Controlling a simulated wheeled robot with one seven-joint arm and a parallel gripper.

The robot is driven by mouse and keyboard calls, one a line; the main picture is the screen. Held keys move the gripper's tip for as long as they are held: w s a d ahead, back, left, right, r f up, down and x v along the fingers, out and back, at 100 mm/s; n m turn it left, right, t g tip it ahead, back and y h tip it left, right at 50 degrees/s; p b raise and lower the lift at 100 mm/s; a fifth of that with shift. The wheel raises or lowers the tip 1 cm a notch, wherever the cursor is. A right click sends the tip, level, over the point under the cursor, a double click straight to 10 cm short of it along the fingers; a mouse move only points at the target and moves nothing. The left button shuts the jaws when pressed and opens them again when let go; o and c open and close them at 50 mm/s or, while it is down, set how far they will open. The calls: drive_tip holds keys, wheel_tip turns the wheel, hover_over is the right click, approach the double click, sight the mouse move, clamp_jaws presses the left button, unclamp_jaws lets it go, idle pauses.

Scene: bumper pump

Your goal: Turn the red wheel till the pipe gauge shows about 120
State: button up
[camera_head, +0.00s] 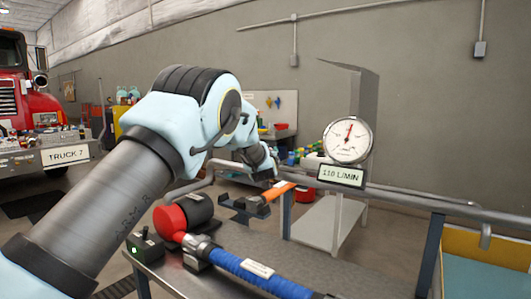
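The round pipe gauge (347,138) stands above the rail at right of centre. Its red needle points almost straight up; its small figures are too fine to read. A display below it (341,175) reads 110 L/MIN. A red round part (169,222) sits at the end of a black cylinder on the bench; I cannot tell whether it is the red wheel. My arm crosses the left and centre, and its wrist end (264,163) is near the rail, left of the gauge. My gripper's fingers cannot be made out, nor what they touch.
A dark bracket (246,209) with an orange bar (279,190) is below my wrist. A blue hose (262,276) lies along the metal bench (330,262). A grey pipe rail (430,203) runs to the right. A red truck (40,100) stands at far left.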

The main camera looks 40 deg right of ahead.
drive_tip(key=o, duration=1.2)
drive_tip(key=b+v, duration=0.3)
drive_tip(key=v, duration=0.7)
drive_tip(key=shift+s+a, duration=0.3)
drive_tip(key=shift+w+a, duration=0.1)
